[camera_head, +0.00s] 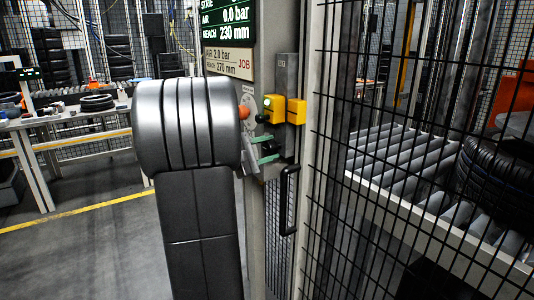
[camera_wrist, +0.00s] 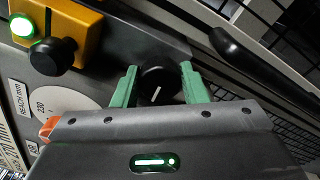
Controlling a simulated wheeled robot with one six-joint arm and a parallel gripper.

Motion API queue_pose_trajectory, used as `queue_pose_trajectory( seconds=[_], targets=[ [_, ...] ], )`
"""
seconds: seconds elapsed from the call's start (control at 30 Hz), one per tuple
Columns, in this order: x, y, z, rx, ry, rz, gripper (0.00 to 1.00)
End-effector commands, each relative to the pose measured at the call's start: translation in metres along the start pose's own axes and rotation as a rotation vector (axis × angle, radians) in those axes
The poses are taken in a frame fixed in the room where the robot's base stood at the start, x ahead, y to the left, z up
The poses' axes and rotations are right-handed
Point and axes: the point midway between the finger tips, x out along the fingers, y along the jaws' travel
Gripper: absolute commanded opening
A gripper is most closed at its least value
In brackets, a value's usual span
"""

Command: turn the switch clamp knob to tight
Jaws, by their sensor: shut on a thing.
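A round black knob (camera_wrist: 158,84) with a white pointer line sits on the dark panel between the two green fingers of my gripper (camera_wrist: 159,70). The fingers are shut on the knob from either side. In the camera_head view the knob (camera_head: 272,148) is small and partly hidden by the fingers of my gripper (camera_head: 267,150). No tight or loose marking is readable beside the knob, and its lower edge is close to my gripper's body.
A yellow box (camera_wrist: 72,28) with a lit green lamp and a black knob (camera_wrist: 53,57) sits beside it. A pale REACH dial (camera_wrist: 62,103) is below. A black handle (camera_head: 288,200) and mesh fence (camera_head: 400,120) stand close right. A tyre (camera_head: 490,180) lies behind the fence.

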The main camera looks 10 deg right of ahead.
Motion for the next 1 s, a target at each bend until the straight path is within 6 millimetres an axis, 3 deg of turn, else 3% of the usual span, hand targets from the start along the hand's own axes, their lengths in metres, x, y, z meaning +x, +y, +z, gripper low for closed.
queue_pose_trajectory(
  seconds=[1.0],
  targets=[
    [-0.0002, -0.0101, -0.0066, 0.834, -0.028, 0.042, 0.17]
  ],
)
